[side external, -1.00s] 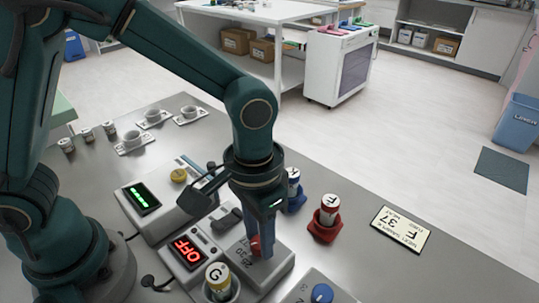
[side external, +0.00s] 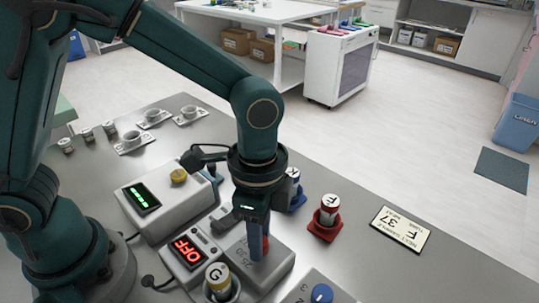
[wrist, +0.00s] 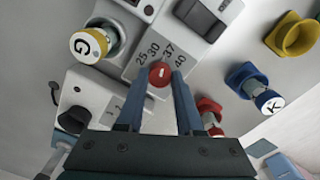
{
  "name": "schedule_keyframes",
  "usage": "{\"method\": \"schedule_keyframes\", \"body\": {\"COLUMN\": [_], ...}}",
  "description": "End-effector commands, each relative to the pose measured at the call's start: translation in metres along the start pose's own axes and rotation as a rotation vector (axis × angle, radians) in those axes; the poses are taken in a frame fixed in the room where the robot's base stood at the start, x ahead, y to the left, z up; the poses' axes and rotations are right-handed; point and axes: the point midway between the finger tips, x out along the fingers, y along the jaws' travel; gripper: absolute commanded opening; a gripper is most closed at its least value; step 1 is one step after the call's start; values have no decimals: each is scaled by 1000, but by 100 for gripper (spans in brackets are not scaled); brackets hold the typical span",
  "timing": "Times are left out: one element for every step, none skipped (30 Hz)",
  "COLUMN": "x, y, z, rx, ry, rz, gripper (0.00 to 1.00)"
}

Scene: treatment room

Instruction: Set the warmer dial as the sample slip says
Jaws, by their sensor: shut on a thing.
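The red dial (wrist: 160,73) sits on a grey box (side external: 278,262) marked 25, 30, 37 and 40 in the wrist view. My gripper (wrist: 160,82) points down with its fingers shut on the dial, one on each side. In the side view my gripper (side external: 258,250) hides most of the dial. A white mark shows on the dial, but I cannot tell exactly which number it points to. The sample slip (side external: 400,229) lies flat at the right and reads "Next sample", "F" and "37". A red display (side external: 187,251) beside the dial box reads OFF.
A vial marked G (side external: 217,276) stands front left of the dial box. A vial marked F stands in a red holder (side external: 325,230), near a blue holder (side external: 297,201). A blue knob (side external: 321,293) is at the front. A box with a green display (side external: 142,197) stands behind.

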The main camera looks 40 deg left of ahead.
Motion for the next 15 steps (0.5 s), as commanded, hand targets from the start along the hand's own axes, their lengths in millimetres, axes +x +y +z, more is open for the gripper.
{"method": "schedule_keyframes", "body": {"x": [-1, -1, -1, -1, -1, -1, -1, -1, -1, -1, -1, -1, -1, -1, -1], "y": [0, 0, 0, 0, 0, 0, 0, 0, 0, 0, 0, 0, 0, 0, 0], "z": [0, 0, 0, 0, 0, 0, 0, 0, 0, 0, 0, 0, 0, 0, 0], "rx": [28, 43, 63, 76, 89, 102, 113, 121, 130, 137, 143, 149, 152, 154, 157], "ry": [1, 0, 0, -1, -1, -1, -2, -2, -2, -2, -3, -3, -3, -3, -3], "rz": [-1, -1, -1, -1, -1, -1, -1, -1, -1, -1, -1, -1, -1, -1, -1], "gripper": [0, 0, 0, 0, 0, 0, 0, 0, 0, 0, 0, 0, 0, 0, 0]}}
